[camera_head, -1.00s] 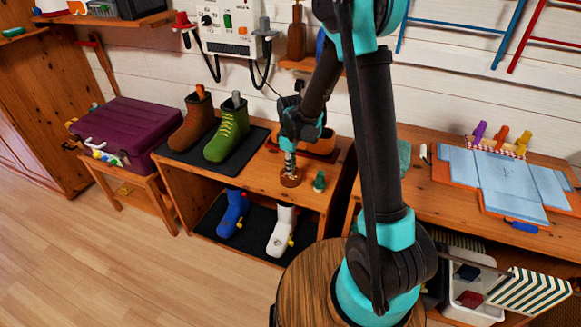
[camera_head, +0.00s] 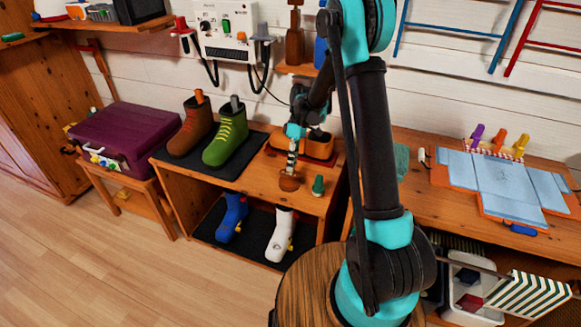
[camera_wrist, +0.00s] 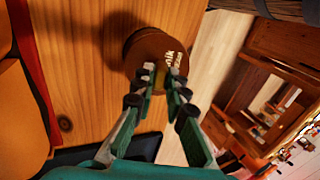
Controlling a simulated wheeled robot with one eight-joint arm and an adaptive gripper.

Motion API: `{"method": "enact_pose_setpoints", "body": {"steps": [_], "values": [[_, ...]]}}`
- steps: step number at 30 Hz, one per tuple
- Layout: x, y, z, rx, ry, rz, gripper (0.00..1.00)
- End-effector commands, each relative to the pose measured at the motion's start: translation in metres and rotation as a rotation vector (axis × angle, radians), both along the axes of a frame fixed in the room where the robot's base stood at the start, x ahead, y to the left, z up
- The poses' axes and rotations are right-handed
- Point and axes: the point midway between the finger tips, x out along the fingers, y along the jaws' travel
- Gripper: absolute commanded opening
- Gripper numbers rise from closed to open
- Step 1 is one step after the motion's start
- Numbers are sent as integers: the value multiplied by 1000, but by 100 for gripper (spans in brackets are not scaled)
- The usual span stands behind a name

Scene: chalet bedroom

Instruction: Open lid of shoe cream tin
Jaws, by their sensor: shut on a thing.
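The shoe cream tin (camera_head: 290,183) is a small round brown tin on the front part of the wooden shoe bench. In the wrist view the tin (camera_wrist: 148,47) shows a brown round side and white lettering partly covered by the fingers. My gripper (camera_head: 291,169) comes down on it from above. In the wrist view my gripper (camera_wrist: 162,74) has its fingertips closed on the near edge of the tin, at its lid. I cannot tell whether the lid is apart from the base.
A small green item (camera_head: 318,186) stands close to the right of the tin. A brown boot (camera_head: 188,135) and a green boot (camera_head: 224,142) stand on a dark mat to the left. The bench's front edge is close.

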Motion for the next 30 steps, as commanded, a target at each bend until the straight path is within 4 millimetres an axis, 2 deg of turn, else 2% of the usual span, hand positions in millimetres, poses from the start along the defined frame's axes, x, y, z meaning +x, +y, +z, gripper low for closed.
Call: {"method": "enact_pose_setpoints", "body": {"steps": [9,22,23,24,28,30], "values": [[6,-3,2,39,94,0,0],[7,-3,2,43,104,-1,0],[7,-3,2,43,104,-1,14],[7,-3,2,43,104,-1,19],[7,-3,2,43,104,-1,34],[7,-3,2,43,104,-1,34]]}}
